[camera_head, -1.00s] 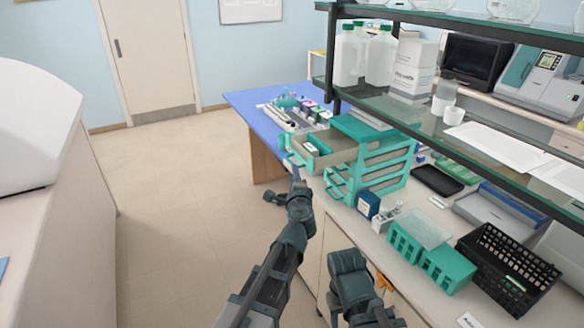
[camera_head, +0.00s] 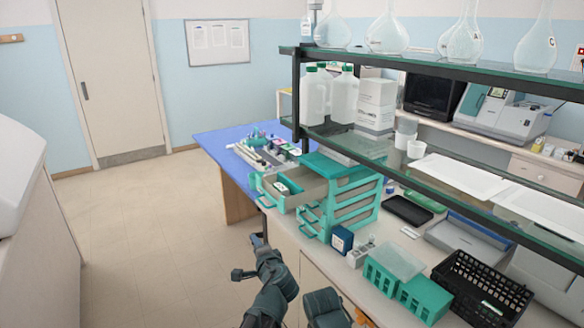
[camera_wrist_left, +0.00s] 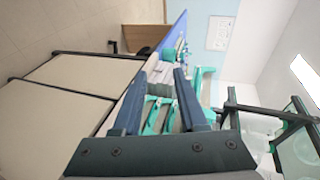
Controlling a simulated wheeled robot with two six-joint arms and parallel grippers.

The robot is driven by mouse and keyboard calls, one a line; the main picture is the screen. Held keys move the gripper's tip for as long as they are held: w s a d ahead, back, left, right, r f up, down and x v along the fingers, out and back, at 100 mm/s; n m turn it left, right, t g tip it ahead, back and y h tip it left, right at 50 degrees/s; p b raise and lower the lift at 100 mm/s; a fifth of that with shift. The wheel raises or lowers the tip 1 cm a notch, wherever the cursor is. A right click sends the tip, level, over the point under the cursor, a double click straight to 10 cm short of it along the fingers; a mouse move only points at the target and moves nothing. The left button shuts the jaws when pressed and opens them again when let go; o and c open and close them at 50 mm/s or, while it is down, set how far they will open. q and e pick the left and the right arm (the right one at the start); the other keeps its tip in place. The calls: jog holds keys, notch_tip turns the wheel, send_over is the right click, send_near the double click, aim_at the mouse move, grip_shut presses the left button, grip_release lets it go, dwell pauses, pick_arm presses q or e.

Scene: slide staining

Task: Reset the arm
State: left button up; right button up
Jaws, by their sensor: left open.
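My left gripper (camera_head: 247,258) is open in the head view, in front of the bench's left end. In the left wrist view, the two fingers of my left gripper (camera_wrist_left: 162,76) stand apart with nothing held between them. The teal drawer cabinet (camera_head: 345,212) stands on the bench just beyond the gripper, and its top drawer (camera_head: 305,192) is pulled out with small items inside. The gripper does not visibly touch it. A dark part of my right arm shows at the bottom of the head view; its gripper is not seen.
A blue-topped table (camera_head: 212,143) with small bottles is behind the cabinet. Teal racks (camera_head: 425,298) and a black basket (camera_head: 482,286) stand at right on the bench. A glass shelf (camera_head: 455,178) overhangs the bench. The floor (camera_head: 140,230) at left is clear.

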pick_arm(q)
jog(key=s+d+f+n+g+h, duration=0.2)
jog(key=s+d+f+n+g, duration=0.2)
jog(key=s, duration=0.8)
jog(key=s+d+f+n+g+h, duration=0.2)
jog(key=s+d+f+n+g, duration=0.1)
jog(key=s+f+g, duration=0.6)
jog(key=s+f+n, duration=0.1)
jog(key=s+f, duration=0.1)
jog(key=s, duration=0.2)
jog(key=shift+d+g+h, duration=0.3)
jog(key=shift+d, duration=0.05)
